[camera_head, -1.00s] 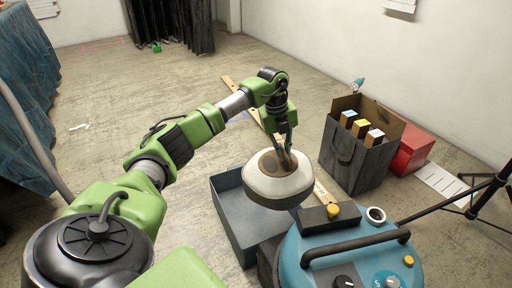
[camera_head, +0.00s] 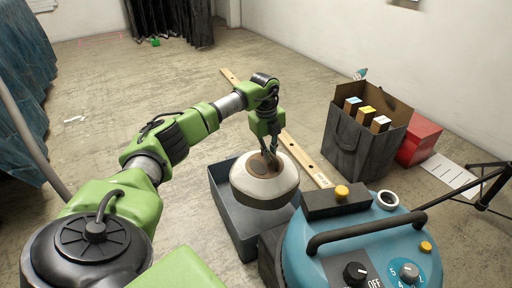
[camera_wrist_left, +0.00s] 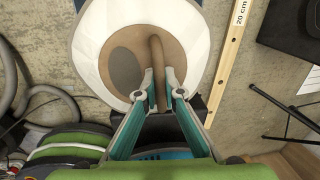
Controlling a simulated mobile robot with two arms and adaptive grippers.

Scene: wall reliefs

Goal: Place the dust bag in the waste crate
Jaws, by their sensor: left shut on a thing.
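The dust bag (camera_head: 264,188) is a rounded off-white bag with a brown disc on top. My left gripper (camera_head: 270,155) is shut on the upright brown tab of that disc. In the left wrist view the bag (camera_wrist_left: 90,50) hangs beyond the fingertips, and the left gripper (camera_wrist_left: 162,92) pinches the tab between its two fingers. The waste crate (camera_head: 226,203) is a grey-blue open box on the floor. The bag is over the crate's right part and hides much of its inside. I cannot tell how far above the crate floor it is. My right gripper is not in view.
A teal vacuum machine (camera_head: 325,255) with a black handle stands right next to the crate. A wooden ruler (camera_head: 300,155) lies behind it. A dark bag with several boxes (camera_head: 355,150), a red box (camera_head: 418,142) and a black tripod (camera_head: 485,195) stand right.

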